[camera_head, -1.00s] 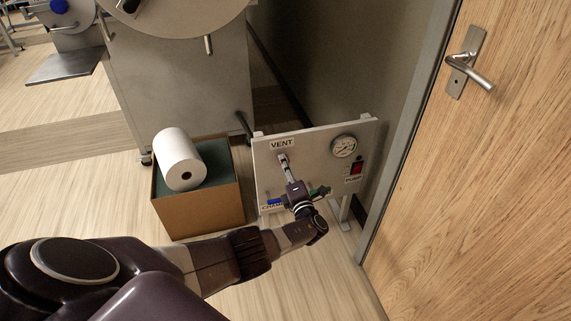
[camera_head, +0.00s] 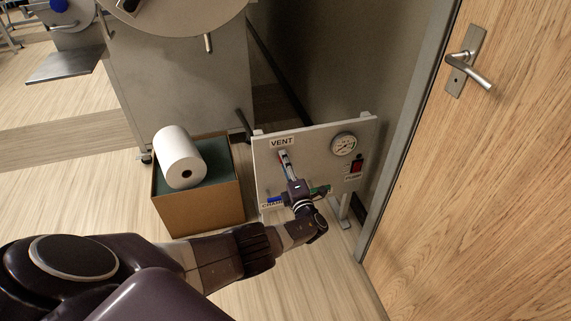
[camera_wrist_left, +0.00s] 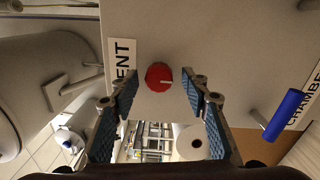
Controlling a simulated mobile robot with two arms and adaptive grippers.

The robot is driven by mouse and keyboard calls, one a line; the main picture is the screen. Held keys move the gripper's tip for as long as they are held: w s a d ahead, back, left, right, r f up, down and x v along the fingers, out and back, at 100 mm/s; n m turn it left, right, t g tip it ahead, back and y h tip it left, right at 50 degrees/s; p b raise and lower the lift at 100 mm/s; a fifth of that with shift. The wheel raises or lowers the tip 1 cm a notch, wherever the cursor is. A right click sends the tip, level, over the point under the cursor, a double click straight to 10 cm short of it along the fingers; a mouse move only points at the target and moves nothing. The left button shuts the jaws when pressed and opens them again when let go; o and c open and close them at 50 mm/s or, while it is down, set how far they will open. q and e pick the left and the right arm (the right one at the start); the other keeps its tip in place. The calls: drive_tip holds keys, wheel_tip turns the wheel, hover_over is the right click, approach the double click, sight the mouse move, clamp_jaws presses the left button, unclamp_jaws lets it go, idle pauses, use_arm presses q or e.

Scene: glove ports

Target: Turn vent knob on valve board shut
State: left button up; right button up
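The valve board (camera_head: 318,150) stands upright in the head view, with a VENT label (camera_head: 282,142) at its upper left. In the head view my left gripper (camera_head: 284,158) is at the board just below the VENT label and mostly hides the knob. In the left wrist view my left gripper (camera_wrist_left: 159,84) is open, its blue-padded fingers on either side of the knob with gaps. Contact with the board cannot be told. My right gripper is out of view.
The board also carries a gauge (camera_head: 344,145), a red PUMP switch (camera_head: 356,165), a blue handle (camera_wrist_left: 285,115) by the CHAMBER label, and a green handle (camera_head: 320,190). A box (camera_head: 200,212) with a white roll (camera_head: 180,158) stands left; a wooden door (camera_head: 480,190) is right.

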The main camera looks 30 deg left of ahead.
use_arm(q)
drive_tip(key=v, duration=1.2)
idle(0.3)
idle(0.3)
